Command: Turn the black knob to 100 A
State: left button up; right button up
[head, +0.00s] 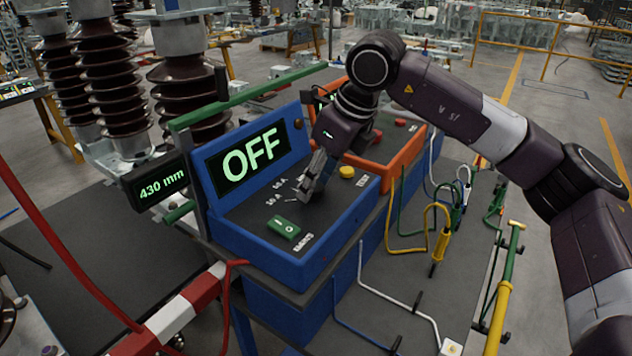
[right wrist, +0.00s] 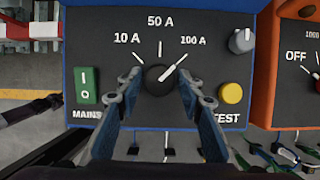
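The black knob (right wrist: 159,80) sits mid-panel on the blue box (head: 262,245), below the 10 A, 50 A and 100 A marks. Its white pointer line runs up and right, in line with the 100 A mark (right wrist: 182,61). My right gripper (right wrist: 161,88) is open, one finger on each side of the knob, with panel surface showing between the fingers and the knob. In the head view my right gripper (head: 309,192) comes down over the panel and hides the knob. The box's display (head: 250,157) reads OFF.
A green MAINS switch (head: 283,228) is left of the knob, and a yellow TEST button (right wrist: 231,93) and small grey knob (right wrist: 242,41) are right. An orange box (head: 400,150) adjoins the blue one. A 430 mm display (head: 161,187) stands left. Cables (head: 437,235) hang in front.

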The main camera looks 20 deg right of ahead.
jog(key=shift+o, duration=1.1)
jog(key=shift+r, duration=0.1)
jog(key=v, duration=1.1)
jog(key=shift+s+r, duration=0.15)
jog(key=shift+r, duration=0.25)
jog(key=shift+d, duration=0.1)
